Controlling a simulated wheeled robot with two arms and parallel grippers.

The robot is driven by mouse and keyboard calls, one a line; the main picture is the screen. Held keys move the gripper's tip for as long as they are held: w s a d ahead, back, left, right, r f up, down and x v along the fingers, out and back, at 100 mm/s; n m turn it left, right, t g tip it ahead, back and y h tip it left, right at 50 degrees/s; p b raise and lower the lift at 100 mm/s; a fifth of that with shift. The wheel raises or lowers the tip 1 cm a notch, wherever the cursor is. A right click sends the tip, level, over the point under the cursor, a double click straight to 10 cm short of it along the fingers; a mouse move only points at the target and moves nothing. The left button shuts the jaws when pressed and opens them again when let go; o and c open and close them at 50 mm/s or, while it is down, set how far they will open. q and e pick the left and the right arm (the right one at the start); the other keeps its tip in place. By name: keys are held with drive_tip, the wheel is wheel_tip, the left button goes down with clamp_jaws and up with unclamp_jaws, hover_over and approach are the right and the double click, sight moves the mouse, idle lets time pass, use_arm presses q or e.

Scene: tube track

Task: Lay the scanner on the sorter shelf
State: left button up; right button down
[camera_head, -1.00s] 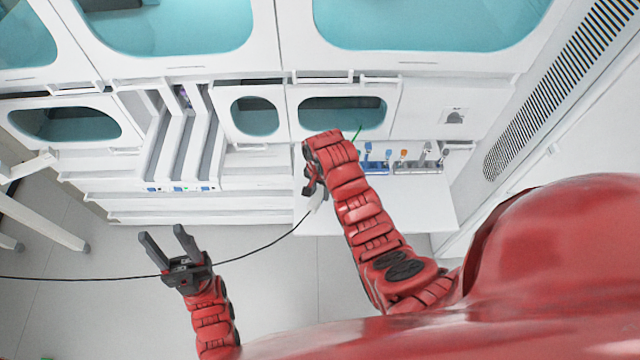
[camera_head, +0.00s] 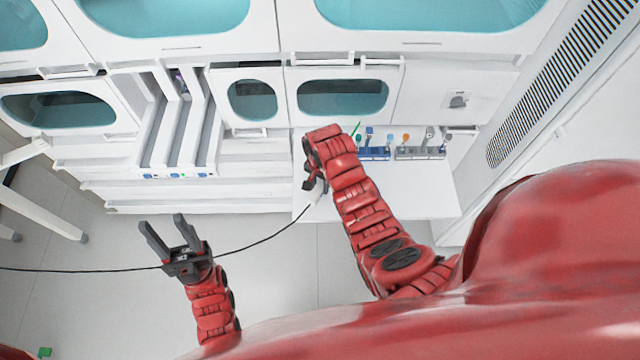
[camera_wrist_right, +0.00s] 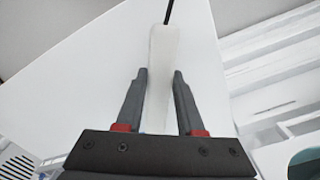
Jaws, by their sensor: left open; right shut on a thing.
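The scanner (camera_head: 316,194) is white, with a black cable (camera_head: 270,238) running from it to the left edge of the head view. My right gripper (camera_head: 311,186) is shut on it, over the left part of a white shelf (camera_head: 420,197). In the right wrist view the scanner's pale body (camera_wrist_right: 162,45) lies between the two fingers of my right gripper (camera_wrist_right: 160,78). A broad white surface (camera_wrist_right: 90,65) is behind it; the gap between them cannot be told. My left gripper (camera_head: 160,232) is open and empty above the floor, beside the cable.
Tube racks with coloured caps (camera_head: 373,153) (camera_head: 420,153) stand at the back of the shelf. A white slotted unit (camera_head: 180,150) is left of it. A vented panel (camera_head: 560,80) is at the right. A small green thing (camera_head: 45,352) shows at lower left.

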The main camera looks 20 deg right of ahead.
drive_tip(key=shift+f, duration=0.35)
drive_tip(key=shift+f+b, duration=0.2)
drive_tip(key=shift+b, duration=0.2)
drive_tip(key=shift+c, duration=2.2)
unclamp_jaws()
